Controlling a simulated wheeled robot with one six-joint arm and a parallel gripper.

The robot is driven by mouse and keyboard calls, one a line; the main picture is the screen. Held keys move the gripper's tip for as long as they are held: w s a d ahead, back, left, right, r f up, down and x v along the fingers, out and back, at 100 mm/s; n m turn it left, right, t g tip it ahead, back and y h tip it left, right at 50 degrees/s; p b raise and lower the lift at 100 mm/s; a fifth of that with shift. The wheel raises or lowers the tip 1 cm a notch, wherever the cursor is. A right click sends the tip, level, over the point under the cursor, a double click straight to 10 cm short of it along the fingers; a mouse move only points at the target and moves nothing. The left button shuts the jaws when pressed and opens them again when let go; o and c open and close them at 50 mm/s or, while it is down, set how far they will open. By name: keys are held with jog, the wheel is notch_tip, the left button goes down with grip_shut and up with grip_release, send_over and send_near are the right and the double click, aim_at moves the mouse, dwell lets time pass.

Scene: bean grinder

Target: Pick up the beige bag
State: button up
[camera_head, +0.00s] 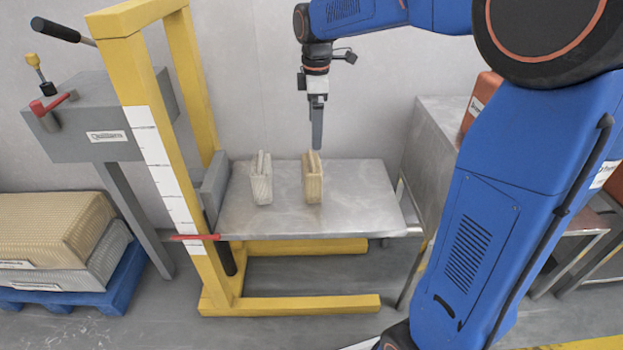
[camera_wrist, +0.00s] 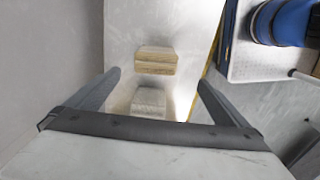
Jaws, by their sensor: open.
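The beige bag (camera_head: 313,182) stands upright on the metal table, to the right of a paler whitish-grey bag (camera_head: 262,188). My gripper (camera_head: 316,140) points down just above the beige bag in the head view, apart from it and empty. In the wrist view the beige bag (camera_wrist: 156,61) lies at upper middle, near the level of the fingertips (camera_wrist: 159,79). The pale bag (camera_wrist: 148,101) is below it in the picture, between the open fingers. The gap in height between gripper and bag is hard to judge.
The metal table (camera_head: 345,222) is bare around both bags. A yellow lift frame (camera_head: 165,150) with a grey box (camera_head: 95,130) stands at its left. A metal cabinet (camera_head: 432,140) stands at its right. Larger sacks (camera_head: 50,228) lie on a blue pallet (camera_head: 125,285).

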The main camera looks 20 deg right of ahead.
aim_at(311, 172)
jog(key=shift+n, duration=0.4)
jog(key=f, duration=0.6)
jog(key=w+f, duration=0.1)
jog(key=f, duration=1.1)
jog(key=shift+w+a, duration=0.15)
jog(key=shift+a, duration=0.15)
jog(key=c, duration=1.4)
jog(key=shift+o, duration=0.2)
jog(key=shift+r, duration=0.15)
